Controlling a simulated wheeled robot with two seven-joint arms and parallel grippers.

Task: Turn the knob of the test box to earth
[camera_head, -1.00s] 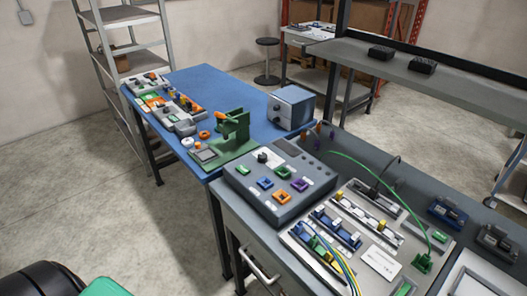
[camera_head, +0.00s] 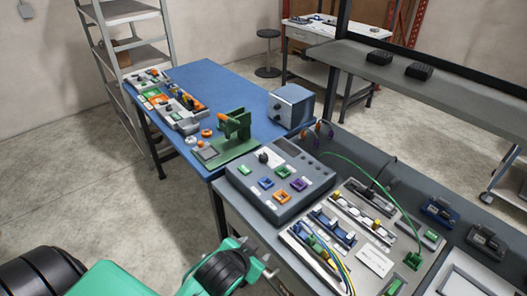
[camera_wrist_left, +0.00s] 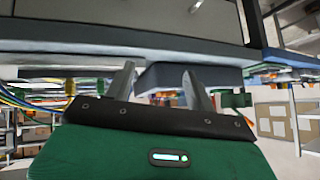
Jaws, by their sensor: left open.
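The test box (camera_head: 318,188) is a grey box with a sloped top, standing at the left end of the grey bench. Its dark knob (camera_head: 263,157) is near the upper left of the top panel, above green, blue, orange and purple sockets. The markings around the knob are too small to read. My left gripper (camera_head: 261,256) is in front of the bench edge, below and nearer than the test box, apart from the knob. In the left wrist view the two fingers (camera_wrist_left: 160,85) are spread with nothing between them. My right gripper is not in view.
A tray of terminal blocks and wires (camera_head: 350,262) lies right of the test box. A green fixture (camera_head: 237,132) and a blue-grey box (camera_head: 291,106) stand on the blue table (camera_head: 215,78) behind. A raised shelf (camera_head: 450,90) runs along the back. Open floor lies left of the bench.

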